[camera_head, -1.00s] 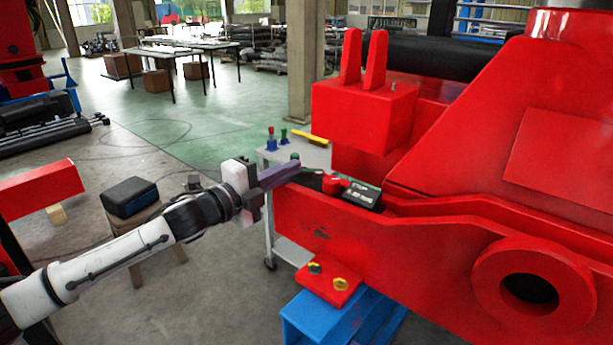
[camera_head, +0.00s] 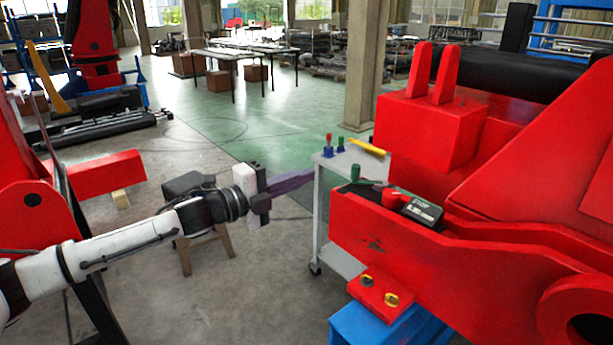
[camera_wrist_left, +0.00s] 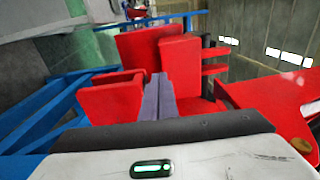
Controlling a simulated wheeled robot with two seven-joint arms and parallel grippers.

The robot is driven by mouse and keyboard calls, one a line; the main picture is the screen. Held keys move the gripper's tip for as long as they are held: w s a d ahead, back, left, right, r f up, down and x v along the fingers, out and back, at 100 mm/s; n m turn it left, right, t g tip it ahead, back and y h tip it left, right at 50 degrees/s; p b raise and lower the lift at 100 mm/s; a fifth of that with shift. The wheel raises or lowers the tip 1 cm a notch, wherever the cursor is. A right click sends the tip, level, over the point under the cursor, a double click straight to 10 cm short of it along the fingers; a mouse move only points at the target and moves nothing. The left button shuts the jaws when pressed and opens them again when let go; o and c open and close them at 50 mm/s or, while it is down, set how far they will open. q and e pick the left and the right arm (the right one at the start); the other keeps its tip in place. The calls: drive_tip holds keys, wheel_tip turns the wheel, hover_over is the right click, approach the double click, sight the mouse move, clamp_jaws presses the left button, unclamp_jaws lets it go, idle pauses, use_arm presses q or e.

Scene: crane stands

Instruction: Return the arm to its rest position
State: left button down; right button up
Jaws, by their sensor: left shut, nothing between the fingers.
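My left arm comes in from the left in the head view, reaching across the floor area. My left gripper (camera_head: 310,176) has its purple-grey fingers together with nothing between them. Its fingertips are close to the left end of the red crane part (camera_head: 400,262), by the grey cart. In the left wrist view the shut fingers (camera_wrist_left: 158,92) point forward toward red blocks. My right gripper is not in view.
A grey cart (camera_head: 318,215) with small tools stands behind the red part. A black device (camera_head: 424,211) and red knob rest on the red part. A wooden stool (camera_head: 205,245) with a dark top stands behind my arm. A blue stand (camera_head: 375,328) is below.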

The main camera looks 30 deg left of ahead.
use_arm(q)
drive_tip(key=shift+d, duration=0.1)
idle(0.4)
drive_tip(key=s+d+f+n+g+y, duration=0.2)
drive_tip(key=s+d+f+n, duration=0.35)
drive_tip(key=f, duration=0.45)
drive_tip(key=s+d+f+n+g+y, duration=0.3)
drive_tip(key=s+d+f+n, duration=0.25)
drive_tip(key=f, duration=0.45)
drive_tip(key=s+d+f+n+g, duration=0.2)
drive_tip(key=s+f+n+g, duration=0.1)
drive_tip(key=s, duration=0.5)
drive_tip(key=s+d+f+n+g, duration=0.1)
drive_tip(key=s+f+n+g, duration=0.15)
drive_tip(key=s, duration=0.55)
drive_tip(key=s+d+f+n+g, duration=0.2)
drive_tip(key=s+n+g, duration=0.15)
drive_tip(key=s, duration=0.45)
drive_tip(key=w+d+f+t+h, duration=0.1)
drive_tip(key=w+d+f+t, duration=0.2)
drive_tip(key=f, duration=0.9)
drive_tip(key=shift+w+d+t+h, duration=0.2)
drive_tip(key=shift+d+t+h, duration=0.1)
drive_tip(key=shift+d+t, duration=0.8)
drive_tip(key=shift+a, duration=0.15)
